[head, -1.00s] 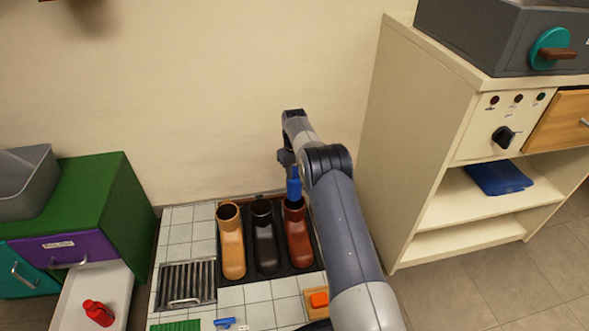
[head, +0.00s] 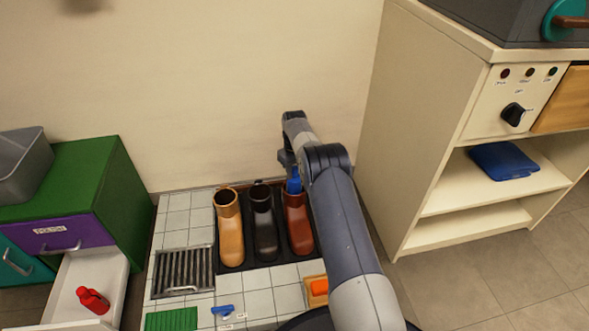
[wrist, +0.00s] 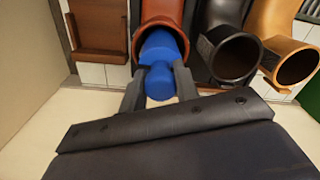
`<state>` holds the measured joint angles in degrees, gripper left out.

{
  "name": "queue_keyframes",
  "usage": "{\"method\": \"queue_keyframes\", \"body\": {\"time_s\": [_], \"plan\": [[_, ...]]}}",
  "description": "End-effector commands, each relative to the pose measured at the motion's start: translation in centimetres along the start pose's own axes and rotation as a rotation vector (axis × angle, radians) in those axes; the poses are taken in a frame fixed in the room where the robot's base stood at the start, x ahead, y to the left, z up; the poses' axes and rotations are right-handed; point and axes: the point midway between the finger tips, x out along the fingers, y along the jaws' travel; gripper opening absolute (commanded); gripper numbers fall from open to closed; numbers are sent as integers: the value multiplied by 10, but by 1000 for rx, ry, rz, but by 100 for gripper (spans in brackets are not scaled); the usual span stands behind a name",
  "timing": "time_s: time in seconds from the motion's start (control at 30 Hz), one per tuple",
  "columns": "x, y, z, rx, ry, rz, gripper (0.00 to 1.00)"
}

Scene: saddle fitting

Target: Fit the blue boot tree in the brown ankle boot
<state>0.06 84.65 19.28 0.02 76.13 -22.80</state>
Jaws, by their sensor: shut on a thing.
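The reddish-brown ankle boot (head: 299,229) stands upright at the right end of a row of three boots. Its open mouth (wrist: 164,14) faces my gripper in the wrist view. My gripper (wrist: 158,88) is shut on the blue boot tree (wrist: 161,52), one finger on each side of its near end. The tree's far end lies within the boot's mouth in the wrist view. In the head view the tree (head: 294,181) is upright at the boot's top, and its lower end is hidden there. How deep it sits cannot be seen. My arm partly covers the gripper in the head view.
A black boot (head: 263,226) and a tan boot (head: 230,232) stand to the left in the same dark tray. A cream cabinet (head: 420,170) rises at right.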

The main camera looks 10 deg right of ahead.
Motion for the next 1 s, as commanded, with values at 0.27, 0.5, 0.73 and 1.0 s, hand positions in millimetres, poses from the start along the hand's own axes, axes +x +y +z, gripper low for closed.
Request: {"method": "queue_keyframes", "body": {"time_s": [0.27,0.5,0.73,1.0], "plan": [[6,0,0,0,2,1,0],[5,0,0,0,2,1,37],[6,0,0,0,1,1,55],[6,0,0,0,0,0,55]]}}
